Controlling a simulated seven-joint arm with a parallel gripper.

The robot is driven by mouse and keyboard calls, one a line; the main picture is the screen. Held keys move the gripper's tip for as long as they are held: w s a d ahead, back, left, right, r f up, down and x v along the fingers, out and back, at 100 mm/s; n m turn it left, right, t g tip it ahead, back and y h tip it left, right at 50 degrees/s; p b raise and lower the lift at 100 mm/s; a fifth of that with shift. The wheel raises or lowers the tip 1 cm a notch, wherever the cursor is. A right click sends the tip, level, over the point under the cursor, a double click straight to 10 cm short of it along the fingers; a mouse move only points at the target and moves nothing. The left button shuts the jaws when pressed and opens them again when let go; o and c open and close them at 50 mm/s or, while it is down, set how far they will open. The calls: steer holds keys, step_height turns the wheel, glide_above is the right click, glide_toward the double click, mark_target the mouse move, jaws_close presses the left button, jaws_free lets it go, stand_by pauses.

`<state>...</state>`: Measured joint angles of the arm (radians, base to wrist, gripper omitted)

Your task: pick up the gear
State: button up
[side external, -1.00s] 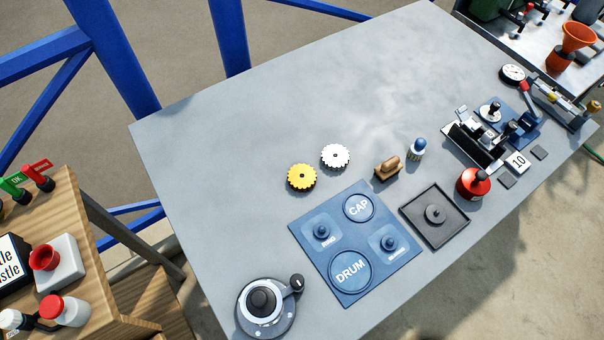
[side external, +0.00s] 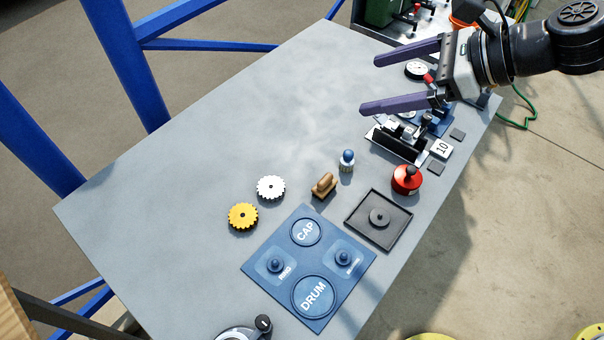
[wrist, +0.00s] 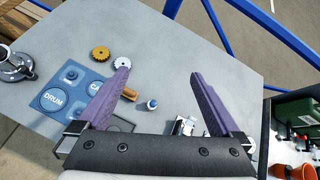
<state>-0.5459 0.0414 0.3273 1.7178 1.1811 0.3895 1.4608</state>
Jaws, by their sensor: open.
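Two toothed gears lie flat on the grey table. The yellow gear (side external: 242,216) is nearer the left edge, and the white gear (side external: 271,187) is just above and right of it, apart from it. In the wrist view the yellow gear (wrist: 100,54) and the white gear (wrist: 122,62) lie beyond my left finger. My gripper (side external: 368,84) is open and empty, its purple fingers spread, above the right part of the table and well away from both gears. It also shows in the wrist view (wrist: 160,76).
A blue board (side external: 318,255) marked CAP and DRUM lies below the gears. A wooden-handled block (side external: 324,186), a blue-topped bottle (side external: 346,161), a black tray (side external: 359,229) and a red container (side external: 406,180) stand to the right. The table's upper left (side external: 220,130) is clear.

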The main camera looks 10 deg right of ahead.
steer(key=s+a+f+g, duration=0.2)
steer(key=s+a+f, duration=0.1)
steer(key=a+f, duration=0.6)
steer(key=g, duration=0.2)
glide_toward(243, 215)
steer(key=shift+a+f+n, duration=0.5)
steer(key=shift+a+f, duration=0.1)
steer(key=shift+a, duration=0.3)
steer(key=shift+x, duration=2.85)
steer(key=shift+w+d+f, duration=0.1)
steer(key=shift+d+f, duration=0.05)
steer(key=c, duration=1.6)
